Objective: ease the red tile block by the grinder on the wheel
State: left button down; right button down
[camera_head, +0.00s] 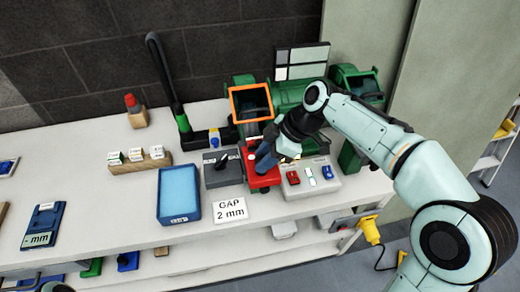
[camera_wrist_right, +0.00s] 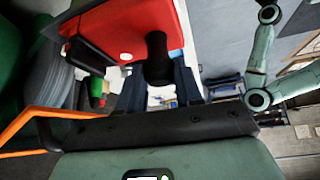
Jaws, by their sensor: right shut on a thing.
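The red block (camera_head: 262,180) is at the front of the green bench grinder (camera_head: 296,96), beneath its orange-framed shield (camera_head: 250,101). In the right wrist view the red block (camera_wrist_right: 128,28) has a broad flat face and a black knob (camera_wrist_right: 157,58). My right gripper (camera_head: 268,156) reaches in from the right, its fingers (camera_wrist_right: 160,88) on either side of the knob and shut on it. The grey wheel (camera_wrist_right: 55,78) shows beside the red block in the right wrist view. The exact gap between wheel and block cannot be told. My left gripper is not visible.
A grey switch box (camera_head: 310,180) stands right of the red block. A black-and-grey box (camera_head: 221,172) and a blue box (camera_head: 180,192) stand left. A "GAP 2 mm" card (camera_head: 230,209) lies in front. The bench front has some bare room.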

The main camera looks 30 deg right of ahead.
jog(key=shift+w+d+p, duration=0.2)
jog(key=shift+w+p, duration=0.25)
jog(key=shift+w, duration=0.3)
jog(key=shift+w+d+p, duration=0.2)
jog(key=shift+w+p, duration=0.25)
jog(key=shift+w, duration=0.3)
jog(key=shift+b, duration=0.4)
dwell(0.9)
jog(key=shift+s, duration=0.1)
jog(key=shift+s+b, duration=0.15)
jog(key=shift+b, duration=0.15)
jog(key=shift+s+a+b, duration=0.2)
jog(key=shift+s+b, duration=0.25)
jog(key=shift+s, duration=0.15)
jog(key=shift+s+a+b, duration=0.15)
jog(key=shift+s+b, duration=0.25)
jog(key=shift+s, duration=0.3)
